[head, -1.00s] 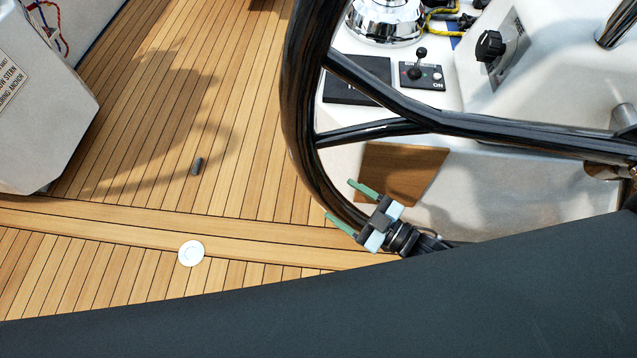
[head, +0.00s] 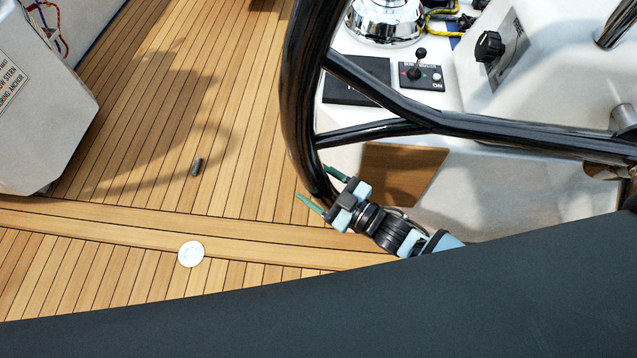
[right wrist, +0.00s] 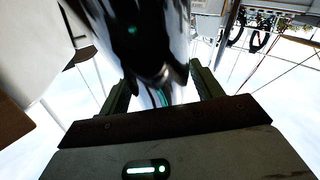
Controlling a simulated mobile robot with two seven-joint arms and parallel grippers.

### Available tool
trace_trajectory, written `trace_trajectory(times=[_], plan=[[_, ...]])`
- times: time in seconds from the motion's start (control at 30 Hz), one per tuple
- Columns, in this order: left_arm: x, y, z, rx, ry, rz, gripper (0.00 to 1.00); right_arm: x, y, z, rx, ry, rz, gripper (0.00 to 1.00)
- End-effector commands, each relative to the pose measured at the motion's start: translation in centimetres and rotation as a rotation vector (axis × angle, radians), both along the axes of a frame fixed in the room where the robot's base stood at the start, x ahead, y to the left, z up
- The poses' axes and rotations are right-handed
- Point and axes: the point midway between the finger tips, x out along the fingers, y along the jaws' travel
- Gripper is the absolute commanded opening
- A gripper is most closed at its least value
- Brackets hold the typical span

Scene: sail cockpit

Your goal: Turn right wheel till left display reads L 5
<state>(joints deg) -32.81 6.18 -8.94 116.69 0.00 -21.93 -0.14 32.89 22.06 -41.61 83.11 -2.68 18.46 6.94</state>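The right wheel (head: 298,95) is a large black glossy ring with dark spokes, at the centre and right of the head view. My right gripper (head: 322,187), with green fingers, is at the lower part of its rim. The fingers are apart, one on each side of the rim. In the right wrist view the blurred rim (right wrist: 150,50) lies between the spread fingers of the right gripper (right wrist: 160,85), and they do not look clamped on it. The left display shows in neither view, so no reading can be seen. My left gripper is not in view.
A white console behind the wheel carries a chrome compass base (head: 387,22), a small lever switch panel (head: 421,75) and a black knob (head: 490,46). A white pedestal (head: 45,120) stands at left.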

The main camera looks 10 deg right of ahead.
Motion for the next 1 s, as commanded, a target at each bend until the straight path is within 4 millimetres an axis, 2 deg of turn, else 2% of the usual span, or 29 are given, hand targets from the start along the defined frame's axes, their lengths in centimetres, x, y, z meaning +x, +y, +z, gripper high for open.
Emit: trace_trajectory(times=[0.07, 0.43, 0.57, 0.63, 0.9, 1.0], plan=[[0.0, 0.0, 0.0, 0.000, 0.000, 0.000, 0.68, 0.0, 0.0, 0.0, 0.000, 0.000, 0.000, 0.54], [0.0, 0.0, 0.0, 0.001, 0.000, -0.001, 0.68, -0.1, 0.0, 0.0, 0.000, 0.000, 0.001, 0.07], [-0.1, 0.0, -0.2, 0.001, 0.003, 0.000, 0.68, -0.1, -0.2, -0.5, -0.007, 0.003, 0.000, 0.07], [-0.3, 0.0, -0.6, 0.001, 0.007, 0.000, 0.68, -0.3, -0.5, -1.4, -0.020, 0.008, 0.000, 0.07], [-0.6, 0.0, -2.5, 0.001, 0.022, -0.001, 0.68, -1.0, -2.8, -7.0, -0.116, 0.039, 0.001, 0.07], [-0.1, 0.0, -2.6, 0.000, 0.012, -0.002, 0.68, -1.1, -3.2, -7.8, -0.132, 0.041, 0.001, 0.07]])
